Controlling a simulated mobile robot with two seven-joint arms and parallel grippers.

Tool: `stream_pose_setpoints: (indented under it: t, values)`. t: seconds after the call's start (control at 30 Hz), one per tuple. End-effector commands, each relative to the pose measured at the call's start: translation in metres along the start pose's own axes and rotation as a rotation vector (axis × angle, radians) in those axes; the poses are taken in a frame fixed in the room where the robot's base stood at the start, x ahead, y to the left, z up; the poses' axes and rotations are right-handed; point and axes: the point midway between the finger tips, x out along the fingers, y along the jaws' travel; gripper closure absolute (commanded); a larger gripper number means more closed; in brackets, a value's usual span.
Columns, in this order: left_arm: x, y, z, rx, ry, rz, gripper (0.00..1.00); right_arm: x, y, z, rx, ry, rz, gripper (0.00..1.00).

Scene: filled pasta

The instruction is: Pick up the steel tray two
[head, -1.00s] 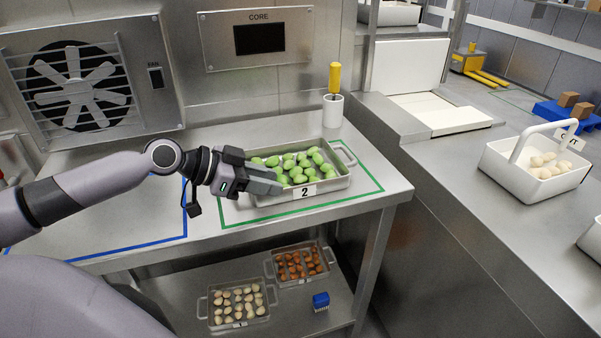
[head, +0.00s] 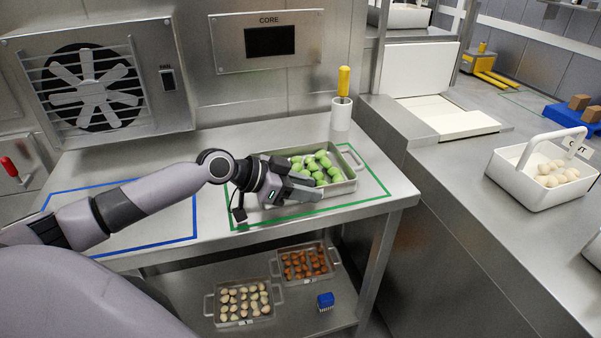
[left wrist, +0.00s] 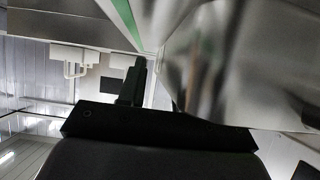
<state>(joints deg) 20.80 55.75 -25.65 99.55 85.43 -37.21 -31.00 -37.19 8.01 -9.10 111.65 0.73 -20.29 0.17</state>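Steel tray two (head: 345,184) stands inside the green outline on the steel bench, filled with green filled pasta (head: 318,167). A handle shows at its right end. My left gripper (head: 310,188) is at the front left of the tray, with its fingers apart and pointing right along the front side. It hides the tray's left end and number label. In the left wrist view, one dark finger (left wrist: 135,85) shows beside a large shiny steel surface (left wrist: 235,65), with a narrow gap between them. The other finger is hidden there. My right gripper is not in view.
An empty blue outline (head: 150,243) lies left of the tray. A white cup (head: 341,118) with a yellow-handled tool stands behind it. Two more trays (head: 273,268) (head: 210,305) and a blue brush (head: 325,301) are on the lower shelf. A white basket (head: 530,190) stands at right.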

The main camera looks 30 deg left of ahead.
Motion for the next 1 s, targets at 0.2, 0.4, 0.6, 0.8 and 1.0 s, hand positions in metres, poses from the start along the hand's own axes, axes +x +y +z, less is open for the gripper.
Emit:
stream_pose_setpoints:
  t: [0.2, 0.4, 0.6, 0.8, 1.0]
  values:
    - [0.0011, 0.0002, 0.0005, 0.001, -0.001, 0.0, 0.66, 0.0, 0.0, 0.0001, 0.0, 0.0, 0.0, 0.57]
    - [0.0009, 0.0002, 0.0005, 0.0, 0.0, 0.0, 1.0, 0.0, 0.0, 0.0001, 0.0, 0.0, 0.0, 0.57]
    - [0.0007, 0.0003, 0.0004, 0.0, 0.0, 0.0, 1.0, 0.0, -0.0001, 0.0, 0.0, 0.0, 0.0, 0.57]
    - [0.0007, 0.0003, 0.0003, 0.0, 0.0, 0.0, 1.0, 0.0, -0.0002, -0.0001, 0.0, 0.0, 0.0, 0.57]
    - [0.0006, 0.0002, 0.0002, 0.0, 0.0, 0.0, 1.0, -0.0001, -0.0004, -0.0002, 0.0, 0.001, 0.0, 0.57]
